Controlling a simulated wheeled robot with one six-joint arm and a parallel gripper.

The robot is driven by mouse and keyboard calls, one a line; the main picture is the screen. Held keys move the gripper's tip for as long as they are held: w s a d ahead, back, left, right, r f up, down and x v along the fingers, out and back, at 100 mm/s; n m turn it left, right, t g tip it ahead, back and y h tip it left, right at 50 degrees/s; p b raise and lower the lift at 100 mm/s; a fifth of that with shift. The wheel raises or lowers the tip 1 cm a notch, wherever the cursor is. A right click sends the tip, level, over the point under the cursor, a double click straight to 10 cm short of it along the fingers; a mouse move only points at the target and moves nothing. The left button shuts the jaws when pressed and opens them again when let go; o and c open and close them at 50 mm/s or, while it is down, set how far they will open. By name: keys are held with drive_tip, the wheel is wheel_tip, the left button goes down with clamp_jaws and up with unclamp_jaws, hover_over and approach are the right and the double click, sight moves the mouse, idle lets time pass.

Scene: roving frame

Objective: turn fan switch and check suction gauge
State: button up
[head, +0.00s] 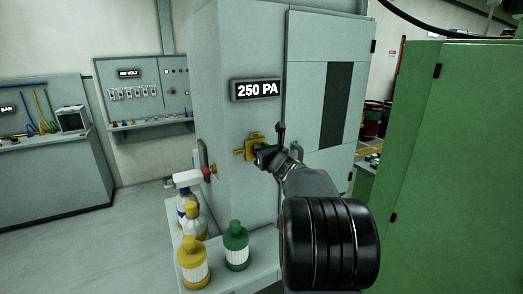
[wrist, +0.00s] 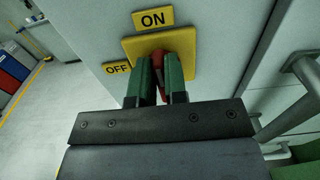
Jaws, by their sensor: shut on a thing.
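The fan switch has a yellow plate (wrist: 184,48) and a red handle (wrist: 158,60), with an "ON" label (wrist: 153,17) above and an "OFF" label (wrist: 117,68) to the left. My gripper (wrist: 160,78) is shut on the red handle, one green finger on each side. The handle points up toward ON, partly hidden by the fingers. In the head view my gripper (head: 262,155) is at the yellow plate on the grey cabinet (head: 232,60). A black sign (head: 257,90) reading "250 PA" is above it. No dial gauge shows.
A low table (head: 262,262) in front holds a yellow-capped bottle (head: 193,262), a green-capped bottle (head: 236,246) and spray bottles. A green cabinet (head: 450,170) stands close on the right. A cabinet door handle (wrist: 300,95) is near my gripper's right. Open floor lies left.

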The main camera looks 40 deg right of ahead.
drive_tip(key=shift+f+b, duration=0.15)
drive_tip(key=shift+b, duration=0.35)
clamp_jaws()
drive_tip(key=shift+w+a+f+n+b, duration=0.1)
drive_tip(key=shift+a+f+n+b, duration=0.2)
drive_tip(key=shift+n+b, duration=3)
drive_tip(key=shift+a+f+n+b, duration=0.3)
drive_tip(key=shift+n+b, duration=2.35)
drive_tip(key=shift+b, duration=1.2)
drive_tip(key=shift+w+a+f+n+b, duration=0.1)
drive_tip(key=shift+a+f+n+b, duration=0.2)
drive_tip(key=shift+n+b, duration=3)
drive_tip(key=shift+b, duration=0.45)
drive_tip(key=o, duration=0.7)
unclamp_jaws()
drive_tip(key=shift+r, duration=0.1)
drive_tip(key=shift+s, duration=0.1)
